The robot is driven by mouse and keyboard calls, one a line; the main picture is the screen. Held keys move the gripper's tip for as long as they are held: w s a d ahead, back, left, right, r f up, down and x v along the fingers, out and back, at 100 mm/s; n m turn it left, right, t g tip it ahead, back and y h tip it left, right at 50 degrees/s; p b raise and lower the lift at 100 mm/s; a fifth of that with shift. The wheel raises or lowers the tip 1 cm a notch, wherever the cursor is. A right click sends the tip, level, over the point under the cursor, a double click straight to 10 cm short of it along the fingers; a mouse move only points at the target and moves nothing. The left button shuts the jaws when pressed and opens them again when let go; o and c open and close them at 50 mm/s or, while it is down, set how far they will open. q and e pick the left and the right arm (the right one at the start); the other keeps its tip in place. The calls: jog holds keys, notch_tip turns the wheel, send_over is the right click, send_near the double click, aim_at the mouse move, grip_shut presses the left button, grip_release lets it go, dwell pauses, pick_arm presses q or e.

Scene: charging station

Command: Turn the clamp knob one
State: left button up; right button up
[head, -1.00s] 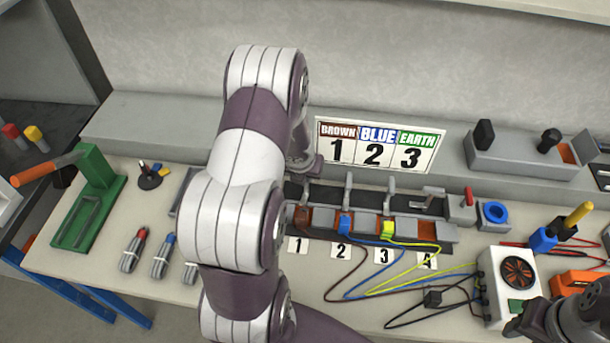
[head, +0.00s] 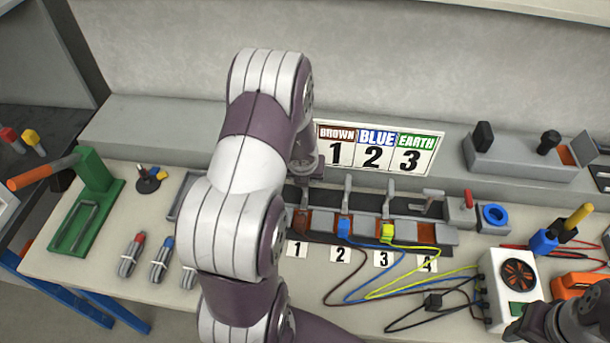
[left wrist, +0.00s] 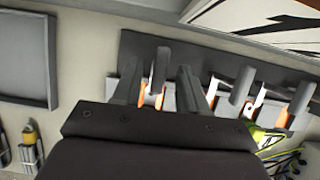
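Clamp knob one is a grey upright lever in the left wrist view (left wrist: 160,72), with orange below it. In the head view it sits above the card marked 1 (head: 297,248) and is largely hidden by my arm. My left gripper (left wrist: 158,90) points down at it, with one finger on each side of the lever. The fingers are apart, and small gaps seem to show beside the lever. The brown connector (head: 301,222) sits in the first slot. My right gripper does not show; only part of that arm is at the bottom right.
More upright levers stand at slots two (head: 347,192) and three (head: 389,196), close to the right. A numbered sign (head: 378,148) stands behind. Wires (head: 400,280) run across the bench to a fan box (head: 508,278).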

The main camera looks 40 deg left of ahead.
pick_arm(q)
jog(key=p+v, duration=0.6)
jog(key=v, duration=0.6)
jog(key=shift+s+r, duration=0.15)
jog(key=shift+r, duration=0.15)
jog(key=shift+d, duration=0.1)
